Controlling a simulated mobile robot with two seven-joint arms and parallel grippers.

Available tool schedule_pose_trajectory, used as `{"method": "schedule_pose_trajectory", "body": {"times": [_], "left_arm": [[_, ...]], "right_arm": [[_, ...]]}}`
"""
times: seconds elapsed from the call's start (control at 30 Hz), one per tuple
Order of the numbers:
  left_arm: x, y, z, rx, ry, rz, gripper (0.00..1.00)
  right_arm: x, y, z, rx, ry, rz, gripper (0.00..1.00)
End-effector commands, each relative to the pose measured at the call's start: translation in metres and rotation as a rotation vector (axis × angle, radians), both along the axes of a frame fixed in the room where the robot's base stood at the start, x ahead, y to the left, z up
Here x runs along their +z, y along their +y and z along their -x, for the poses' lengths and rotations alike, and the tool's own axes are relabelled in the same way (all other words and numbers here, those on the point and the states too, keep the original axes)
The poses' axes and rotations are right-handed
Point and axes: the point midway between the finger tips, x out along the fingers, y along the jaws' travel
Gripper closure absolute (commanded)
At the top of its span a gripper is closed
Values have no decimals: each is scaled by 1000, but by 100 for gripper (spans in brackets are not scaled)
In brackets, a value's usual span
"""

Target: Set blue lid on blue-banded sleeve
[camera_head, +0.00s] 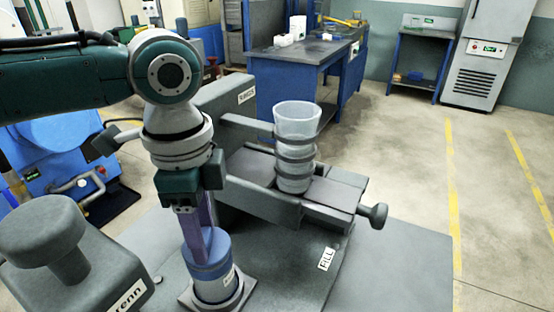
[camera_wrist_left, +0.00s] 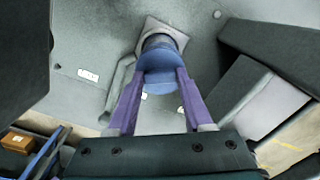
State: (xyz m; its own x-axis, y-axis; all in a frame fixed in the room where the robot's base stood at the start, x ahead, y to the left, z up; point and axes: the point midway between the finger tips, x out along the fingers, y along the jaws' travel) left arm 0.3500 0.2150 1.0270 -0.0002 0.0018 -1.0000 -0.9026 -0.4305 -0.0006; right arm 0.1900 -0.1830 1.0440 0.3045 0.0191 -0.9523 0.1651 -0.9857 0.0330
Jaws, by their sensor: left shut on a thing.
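My left gripper (camera_head: 205,240) points down with purple fingers shut on the blue lid (camera_head: 212,262). The lid also shows between the fingertips in the left wrist view (camera_wrist_left: 162,80). The sleeve (camera_head: 217,290) is a grey upright cylinder with a label, directly under the lid. Its upper part and band are largely hidden by the lid. In the left wrist view the sleeve (camera_wrist_left: 158,42) shows behind the lid. Lid and sleeve look close together, but I cannot tell whether the lid is seated. My right gripper is not in view.
The sleeve stands on a square base plate (camera_head: 238,298) on the grey machine bed. A clear hopper cup (camera_head: 297,122) stands over ringed parts on the grinder's slide. A grey knobbed block (camera_head: 62,262) is close on the left. The bed near the FILL label (camera_head: 326,259) is clear.

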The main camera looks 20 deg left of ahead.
Motion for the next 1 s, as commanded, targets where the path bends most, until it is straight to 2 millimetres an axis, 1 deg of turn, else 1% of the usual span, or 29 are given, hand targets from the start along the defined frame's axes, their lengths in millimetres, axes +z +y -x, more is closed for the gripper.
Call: {"method": "schedule_pose_trajectory", "body": {"times": [0.43,0.8,1.0], "left_arm": [[0,0,0,0,1,0,100],[1,0,0,-1,0,1,100],[0,0,0,-1,1,0,100]], "right_arm": [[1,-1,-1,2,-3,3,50],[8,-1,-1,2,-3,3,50],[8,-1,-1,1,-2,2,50]]}}
